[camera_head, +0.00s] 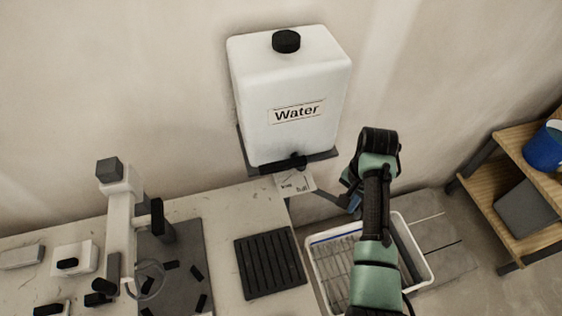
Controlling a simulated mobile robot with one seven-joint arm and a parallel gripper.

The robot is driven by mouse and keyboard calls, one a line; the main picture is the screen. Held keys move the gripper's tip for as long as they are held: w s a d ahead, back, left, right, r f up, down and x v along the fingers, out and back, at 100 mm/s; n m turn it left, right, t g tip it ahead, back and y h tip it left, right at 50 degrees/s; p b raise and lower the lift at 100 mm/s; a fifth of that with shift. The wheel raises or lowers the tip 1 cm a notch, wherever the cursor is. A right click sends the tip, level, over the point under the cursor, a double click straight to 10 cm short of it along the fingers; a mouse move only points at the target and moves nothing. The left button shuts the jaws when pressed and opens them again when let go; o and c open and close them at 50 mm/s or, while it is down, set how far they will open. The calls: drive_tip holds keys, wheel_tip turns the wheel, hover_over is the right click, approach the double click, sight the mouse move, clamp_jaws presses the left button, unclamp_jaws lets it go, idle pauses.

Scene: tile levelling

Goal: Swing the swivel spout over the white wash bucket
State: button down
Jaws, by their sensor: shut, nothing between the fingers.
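The white water tank (290,95) sits on a dark shelf against the wall, with a black tap (292,162) at its lower front. A thin dark bar, which looks like the swivel spout (326,196), runs from below the tap rightward and down, over the back edge of the white wash bucket (314,268). The bucket stands on the floor beside the bench, with a grid inside; my arm hides its middle. My gripper (352,204) is shut at the bar's right end, with nothing between its fingers. I cannot tell whether it touches the bar.
A small card (296,184) hangs below the tap. The bench (218,210) at left carries a black ribbed mat (270,266) and a white column stand (121,215). A wooden shelf (530,160) with a blue bucket (546,147) stands at right. Floor shows between bucket and shelf.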

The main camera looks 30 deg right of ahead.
wheel_tip(320, 180, up, 7)
drive_tip(key=a+p, duration=0.1)
drive_tip(key=p, duration=0.5)
drive_tip(key=shift+w+f+p, duration=0.15)
drive_tip(key=shift+p, duration=0.2)
drive_tip(key=shift+a, duration=0.1)
